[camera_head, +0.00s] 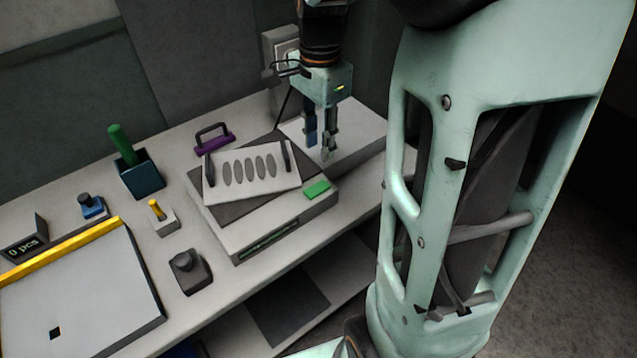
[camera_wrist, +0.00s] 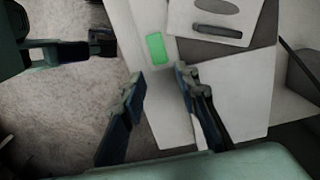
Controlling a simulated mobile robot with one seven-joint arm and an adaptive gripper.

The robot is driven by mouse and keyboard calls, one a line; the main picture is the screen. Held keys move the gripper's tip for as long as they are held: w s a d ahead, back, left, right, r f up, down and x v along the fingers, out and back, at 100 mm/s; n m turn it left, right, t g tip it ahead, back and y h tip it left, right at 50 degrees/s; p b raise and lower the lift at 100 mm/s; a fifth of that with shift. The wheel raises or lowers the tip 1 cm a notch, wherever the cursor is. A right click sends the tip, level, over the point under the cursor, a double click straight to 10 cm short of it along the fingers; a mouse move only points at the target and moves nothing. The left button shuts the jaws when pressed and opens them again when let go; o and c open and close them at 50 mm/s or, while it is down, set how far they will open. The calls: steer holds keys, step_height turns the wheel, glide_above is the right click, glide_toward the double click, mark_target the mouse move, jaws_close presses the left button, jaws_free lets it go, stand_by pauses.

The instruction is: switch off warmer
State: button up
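The warmer (camera_head: 301,222) appears to be the low grey box on the bench, with a dark top and a narrow dark strip on its front. A green patch (camera_head: 317,188), perhaps its switch, is on the right end of its top. The patch also shows in the wrist view (camera_wrist: 156,48), ahead of the fingers. A pale slotted plate (camera_head: 220,193) with two dark handles lies on the warmer. My gripper (camera_head: 320,152) points down above the right back of the warmer. Its fingers are apart in the wrist view (camera_wrist: 161,79), with nothing between them.
A pale flat block (camera_head: 357,130) lies behind the warmer at right. A wall box (camera_head: 281,46) is behind.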

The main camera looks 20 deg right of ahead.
mark_target(324, 184)
steer(key=f, duration=0.3)
steer(key=f+b, duration=0.1)
steer(key=f, duration=0.3)
steer(key=d+f, duration=0.1)
steer(key=f, duration=0.3)
steer(key=shift+b, duration=0.35)
steer(key=shift+c, duration=0.6)
